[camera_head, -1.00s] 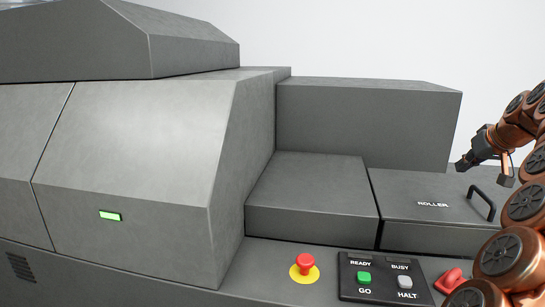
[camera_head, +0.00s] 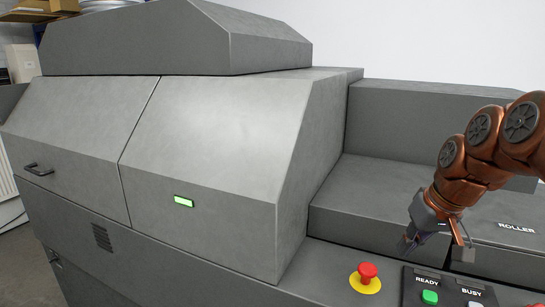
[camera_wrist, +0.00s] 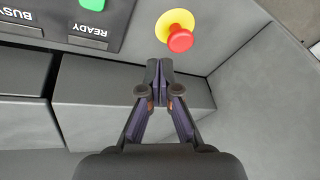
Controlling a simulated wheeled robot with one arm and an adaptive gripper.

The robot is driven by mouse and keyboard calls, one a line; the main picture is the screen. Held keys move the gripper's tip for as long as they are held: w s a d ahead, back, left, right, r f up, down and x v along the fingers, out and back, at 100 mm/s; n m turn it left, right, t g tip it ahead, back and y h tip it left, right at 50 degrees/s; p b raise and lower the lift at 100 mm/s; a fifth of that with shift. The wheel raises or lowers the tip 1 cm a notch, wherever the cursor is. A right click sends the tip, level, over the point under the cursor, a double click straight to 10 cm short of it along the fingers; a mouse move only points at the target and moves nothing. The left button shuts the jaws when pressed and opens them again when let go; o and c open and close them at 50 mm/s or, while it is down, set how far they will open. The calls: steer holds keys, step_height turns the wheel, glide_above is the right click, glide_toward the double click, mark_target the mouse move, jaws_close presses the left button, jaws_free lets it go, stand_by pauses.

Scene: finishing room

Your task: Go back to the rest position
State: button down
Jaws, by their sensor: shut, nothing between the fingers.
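My gripper (camera_head: 405,245) is at the right of the head view, on the end of my copper-coloured arm. It points down in front of the grey machine's right-hand blocks. In the wrist view my gripper (camera_wrist: 165,68) has its two fingers together, with nothing between them. The red emergency stop button (camera_head: 367,272) on its yellow disc is below and left of the gripper in the head view. The same red button (camera_wrist: 180,40) shows just beyond the fingertips in the wrist view, and I see no clear contact.
The grey machine (camera_head: 215,150) fills most of the head view, with a lit green lamp (camera_head: 183,201) and a door handle (camera_head: 38,169). A lid marked ROLLER (camera_head: 515,228) lies behind my arm.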

steer(key=s+a+f+g, duration=0.1)
steer(key=s+a+f, duration=0.2)
steer(key=s+f, duration=0.2)
steer(key=s+a+f+g+h, duration=0.1)
steer(key=s+f, duration=0.4)
steer(key=s, duration=0.7)
steer(key=s+a+f+g+h, duration=0.1)
steer(key=s+a+f+g, duration=0.2)
steer(key=s, duration=0.6)
step_height(320, 180, down, 3)
steer(key=shift+s+a+r, duration=0.2)
steer(key=shift+a, duration=0.6)
